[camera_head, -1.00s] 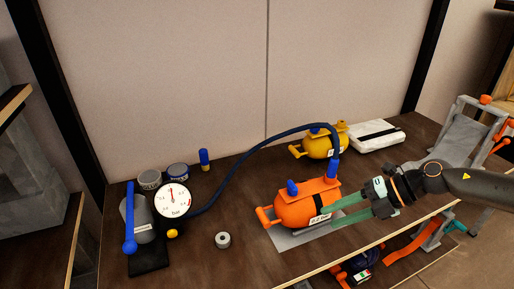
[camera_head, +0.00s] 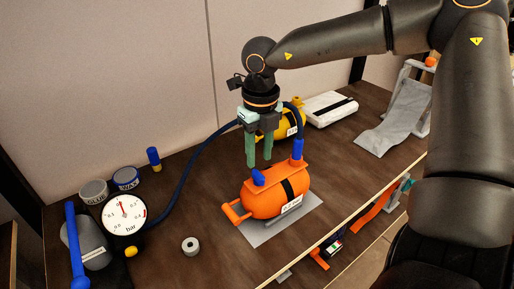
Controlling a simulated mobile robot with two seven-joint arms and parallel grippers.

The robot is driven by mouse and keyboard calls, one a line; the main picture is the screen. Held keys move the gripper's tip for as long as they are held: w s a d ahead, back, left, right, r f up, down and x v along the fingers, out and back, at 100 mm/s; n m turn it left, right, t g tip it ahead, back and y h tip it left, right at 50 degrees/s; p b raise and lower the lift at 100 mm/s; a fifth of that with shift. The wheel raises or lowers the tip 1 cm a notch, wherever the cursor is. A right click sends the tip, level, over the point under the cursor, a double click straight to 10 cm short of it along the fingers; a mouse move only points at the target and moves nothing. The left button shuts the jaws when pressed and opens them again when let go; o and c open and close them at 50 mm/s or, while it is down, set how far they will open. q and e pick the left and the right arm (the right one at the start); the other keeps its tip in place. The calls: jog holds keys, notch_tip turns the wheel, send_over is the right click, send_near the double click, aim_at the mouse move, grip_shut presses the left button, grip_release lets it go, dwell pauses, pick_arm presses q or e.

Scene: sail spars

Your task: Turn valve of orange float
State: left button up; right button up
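The orange float (camera_head: 262,203) lies on a grey mat (camera_head: 312,212) on the brown table, with a black strap around it. A blue valve (camera_head: 258,178) stands on its top at the left, and a blue hose fitting (camera_head: 297,149) stands at its right. My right gripper (camera_head: 259,164) points straight down above the float, close to the blue valve. Its two green fingers are apart, with nothing visible between them. I cannot tell whether they touch the valve. My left gripper is not in view.
A dark blue hose (camera_head: 190,165) runs from the fitting to the pressure gauge (camera_head: 125,214) at left. A yellow float (camera_head: 290,124) and a white box (camera_head: 330,108) lie behind.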

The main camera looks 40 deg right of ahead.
aim_at(259, 173)
notch_tip(259, 173, down, 6)
jog(key=b, duration=0.4)
jog(key=shift+w+r, duration=0.1)
jog(key=shift+r, duration=0.05)
jog(key=shift+b, duration=0.4)
jog(key=shift+c, duration=1)
grip_shut()
